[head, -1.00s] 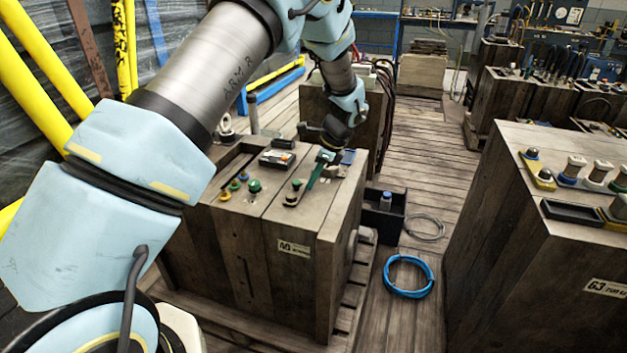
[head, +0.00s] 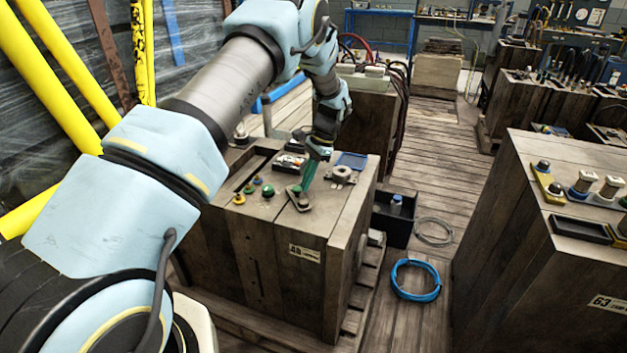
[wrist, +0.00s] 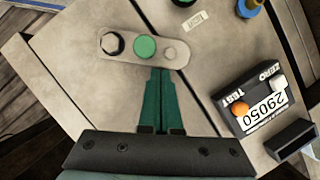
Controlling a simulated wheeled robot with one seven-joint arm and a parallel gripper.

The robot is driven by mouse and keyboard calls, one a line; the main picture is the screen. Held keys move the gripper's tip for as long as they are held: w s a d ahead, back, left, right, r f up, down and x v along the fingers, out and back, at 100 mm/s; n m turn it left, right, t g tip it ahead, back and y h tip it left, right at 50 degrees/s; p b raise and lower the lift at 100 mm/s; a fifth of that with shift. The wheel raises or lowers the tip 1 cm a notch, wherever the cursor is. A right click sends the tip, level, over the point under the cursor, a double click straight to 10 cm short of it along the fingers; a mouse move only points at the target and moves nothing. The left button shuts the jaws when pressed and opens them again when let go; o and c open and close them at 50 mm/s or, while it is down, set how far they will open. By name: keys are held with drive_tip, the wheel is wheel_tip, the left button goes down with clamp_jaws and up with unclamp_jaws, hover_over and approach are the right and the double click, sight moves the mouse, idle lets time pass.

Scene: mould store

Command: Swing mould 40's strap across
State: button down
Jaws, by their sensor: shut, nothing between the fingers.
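Mould 40 (head: 270,238) is a wooden-sided block with a pale top and a "40" label (head: 305,253). Its strap (head: 299,199) is a short pale plate on top. My gripper (head: 305,187), with green fingers, is shut and empty. Its tips (wrist: 161,70) are at the strap's near edge, by the green knob; whether they touch cannot be told.
Coloured knobs (head: 254,181), a labelled tester box (wrist: 258,103), a grey ring (head: 343,175) and a blue tray (head: 352,161) are also on the top. A black bin (head: 390,222) and blue hose coil (head: 416,281) lie to the right.

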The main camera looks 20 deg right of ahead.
sight(286, 197)
drive_tip(key=a+n, duration=0.1)
drive_tip(key=n, duration=0.1)
drive_tip(key=w+a+n+g, duration=0.1)
drive_tip(key=a+n, duration=0.1)
drive_tip(key=shift+n+g+h+p, duration=0.3)
drive_tip(key=shift+p, duration=0.05)
drive_tip(key=shift+s+a+n+g+h, duration=0.1)
drive_tip(key=shift+a+n+g+h, duration=0.2)
drive_tip(key=shift+a+n, duration=0.45)
drive_tip(key=shift+s+a+n+g+h, duration=0.1)
drive_tip(key=shift+a+n+g+h, duration=0.2)
drive_tip(key=shift+n, duration=0.75)
drive_tip(key=shift+a, duration=0.15)
drive_tip(key=shift+p, duration=0.3)
